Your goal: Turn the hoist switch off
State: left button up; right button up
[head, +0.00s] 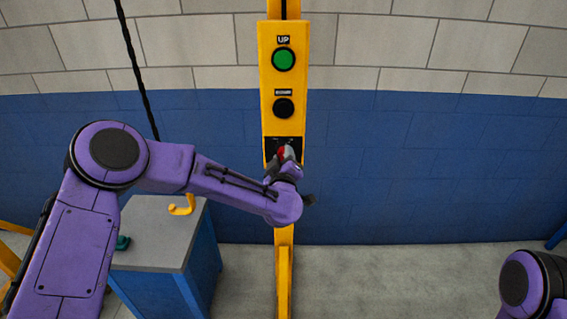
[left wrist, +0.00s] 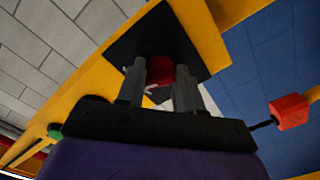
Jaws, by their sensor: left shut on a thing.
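The yellow control panel (head: 265,100) stands upright in the middle of the head view. The hoist switch, a red knob (head: 281,153), sits on a black plate (head: 270,146) low on the panel, mostly covered by my left gripper (head: 288,156). In the left wrist view, my left gripper (left wrist: 160,88) has its two fingers on either side of the red knob (left wrist: 158,68), in front of the black plate (left wrist: 127,48). It is shut on the knob. The knob's pointing direction is hidden. My right gripper is out of view.
A green UP button (head: 284,60) and a black button (head: 283,107) sit above the switch. A grey-topped blue cabinet (head: 160,240) with a yellow hook (head: 183,207) stands at lower left. A black cable (head: 135,70) hangs at left. The floor right of the post is clear.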

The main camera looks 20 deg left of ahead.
pick_arm(q)
jog(key=shift+n+b, duration=4.25)
jog(key=shift+n, duration=0.45)
jog(key=o, duration=1)
jog(key=b+v, duration=0.2)
jog(key=v, duration=0.8)
jog(key=shift+s+r+b, duration=0.1)
jog(key=shift+s+b, duration=0.2)
jog(key=shift+b, duration=0.1)
